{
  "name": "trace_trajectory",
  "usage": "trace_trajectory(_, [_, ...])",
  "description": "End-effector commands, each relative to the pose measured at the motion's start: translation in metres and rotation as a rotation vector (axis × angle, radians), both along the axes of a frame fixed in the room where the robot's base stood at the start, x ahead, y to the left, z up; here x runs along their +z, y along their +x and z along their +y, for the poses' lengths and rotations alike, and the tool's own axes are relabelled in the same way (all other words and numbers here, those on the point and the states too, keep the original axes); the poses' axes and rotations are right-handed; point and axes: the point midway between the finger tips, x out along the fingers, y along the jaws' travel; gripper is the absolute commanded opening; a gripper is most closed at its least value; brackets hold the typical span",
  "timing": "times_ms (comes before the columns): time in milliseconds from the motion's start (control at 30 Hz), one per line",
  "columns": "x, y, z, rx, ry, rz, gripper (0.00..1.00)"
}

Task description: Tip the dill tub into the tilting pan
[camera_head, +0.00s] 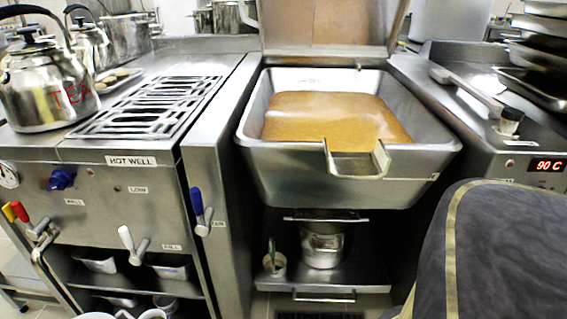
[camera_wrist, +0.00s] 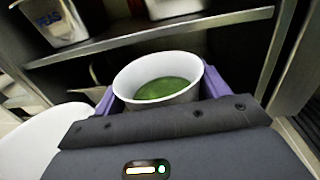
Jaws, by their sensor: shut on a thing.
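The tilting pan (camera_head: 290,180) stands in the middle of the head view, its lid raised at the back. It holds an orange-brown liquid (camera_head: 335,117), and a pouring lip (camera_head: 355,160) juts from its front rim. In the wrist view, my gripper (camera_wrist: 158,90) is shut on a white tub with green contents, the dill tub (camera_wrist: 190,92). Its purple fingers lie on both sides of the tub. The tub looks upright, and its lower part is hidden by my gripper.
At left, the hot well (camera_head: 130,157) carries a grated top and a large TEA kettle (camera_head: 45,85). A shelf under the pan holds a metal pot (camera_head: 322,245). The right counter has stacked trays (camera_head: 540,55). In the wrist view, a shelf edge (camera_wrist: 150,35) runs beyond the tub.

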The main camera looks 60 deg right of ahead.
Motion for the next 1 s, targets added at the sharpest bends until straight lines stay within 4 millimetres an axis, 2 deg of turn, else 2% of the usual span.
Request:
trace_trajectory(33, [0.019, 0.008, 0.003, 0.053, -0.004, 0.000, 0.49])
trace_trajectory(167, [0.049, 0.028, 0.013, 0.206, -0.004, 0.001, 0.49])
trace_trajectory(333, [0.088, 0.055, 0.035, 0.442, -0.006, 0.002, 0.49])
trace_trajectory(467, [0.119, 0.075, 0.064, 0.673, -0.007, 0.005, 0.49])
trace_trajectory(533, [0.135, 0.083, 0.084, 0.821, -0.007, 0.006, 0.49])
trace_trajectory(700, [0.146, 0.088, 0.117, 1.029, -0.002, 0.004, 0.49])
trace_trajectory(1000, [0.143, 0.088, 0.122, 1.062, 0.000, -0.001, 0.49])
